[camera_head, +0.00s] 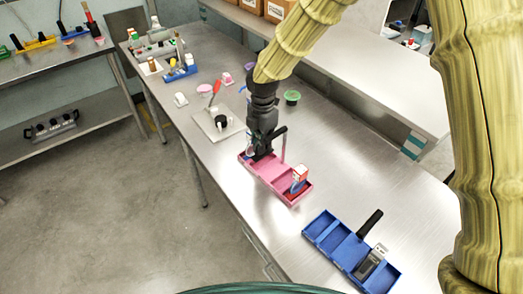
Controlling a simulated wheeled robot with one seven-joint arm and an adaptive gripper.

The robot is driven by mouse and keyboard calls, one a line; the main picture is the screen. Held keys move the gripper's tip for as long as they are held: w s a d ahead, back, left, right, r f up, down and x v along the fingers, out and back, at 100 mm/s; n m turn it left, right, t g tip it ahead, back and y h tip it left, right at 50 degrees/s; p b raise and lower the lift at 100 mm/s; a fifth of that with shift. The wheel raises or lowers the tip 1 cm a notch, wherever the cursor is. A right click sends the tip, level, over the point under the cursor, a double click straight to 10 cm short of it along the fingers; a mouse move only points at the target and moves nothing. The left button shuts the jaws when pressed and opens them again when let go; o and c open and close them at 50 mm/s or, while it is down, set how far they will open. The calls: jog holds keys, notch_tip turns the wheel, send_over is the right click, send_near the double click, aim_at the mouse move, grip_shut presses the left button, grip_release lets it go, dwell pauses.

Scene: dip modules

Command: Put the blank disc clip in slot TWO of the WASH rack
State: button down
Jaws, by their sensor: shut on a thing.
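My gripper (259,153), black and pointing down, is over the far end of a pink rack (272,179). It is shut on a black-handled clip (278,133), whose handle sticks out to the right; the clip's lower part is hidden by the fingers. I cannot tell whether the clip touches the rack floor. A red and white block (299,175) stands in the pink rack's near compartment. No rack or slot lettering is readable.
A light plate (207,127) with a black round piece (221,121) lies left of my gripper. A green cup (292,97) stands behind it. Several small items crowd the table's far end. Bare steel lies right of the pink rack.

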jog(key=shift+f+p, duration=0.75)
jog(key=shift+f, duration=1.5)
jog(key=shift+s+f, duration=0.1)
jog(key=shift+f, duration=0.05)
jog(key=c, duration=1.5)
grip_release()
jog(key=shift+o, duration=0.2)
notch_tip(320, 180, up, 12)
jog(key=p, duration=0.8)
jog(key=shift+r, duration=0.2)
